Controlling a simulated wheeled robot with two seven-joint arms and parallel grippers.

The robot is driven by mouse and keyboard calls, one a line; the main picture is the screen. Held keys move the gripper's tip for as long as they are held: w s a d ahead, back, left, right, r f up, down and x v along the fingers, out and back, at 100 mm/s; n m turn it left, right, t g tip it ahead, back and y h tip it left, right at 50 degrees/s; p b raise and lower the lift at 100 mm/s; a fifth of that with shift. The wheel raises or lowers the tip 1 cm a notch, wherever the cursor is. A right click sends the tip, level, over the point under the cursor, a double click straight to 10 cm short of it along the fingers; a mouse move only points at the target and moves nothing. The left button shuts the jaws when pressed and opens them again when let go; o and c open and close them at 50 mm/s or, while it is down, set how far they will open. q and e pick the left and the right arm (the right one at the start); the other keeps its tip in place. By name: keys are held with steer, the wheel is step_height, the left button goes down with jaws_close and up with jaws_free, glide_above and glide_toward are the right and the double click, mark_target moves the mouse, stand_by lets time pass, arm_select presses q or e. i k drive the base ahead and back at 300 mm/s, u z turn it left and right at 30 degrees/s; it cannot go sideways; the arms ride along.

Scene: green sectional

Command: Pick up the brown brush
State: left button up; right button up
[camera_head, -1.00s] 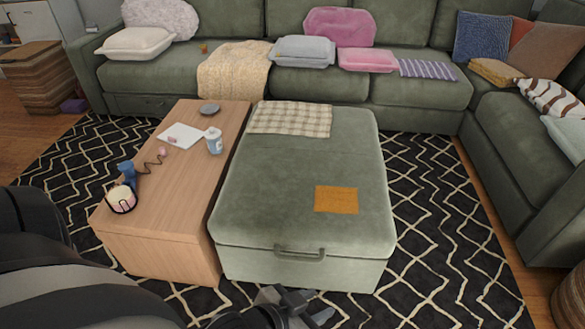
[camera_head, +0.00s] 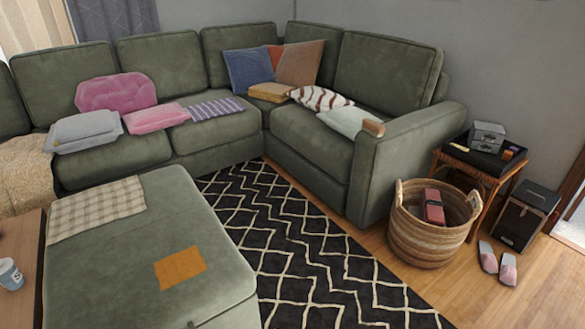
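The green sectional (camera_head: 300,139) runs along the wall. A green ottoman (camera_head: 130,265) stands front left on a black patterned rug (camera_head: 330,270). A wicker basket (camera_head: 425,235), slippers (camera_head: 497,264), a black box (camera_head: 526,214) and a side table (camera_head: 476,175) stand right. Rug and wood floor between look clear.

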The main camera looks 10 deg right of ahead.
mark_target(374, 129)
steer(key=k, duration=1.55)
steer(key=z, duration=0.6)
steer(key=i, duration=3.8)
steer(key=u, duration=0.05)
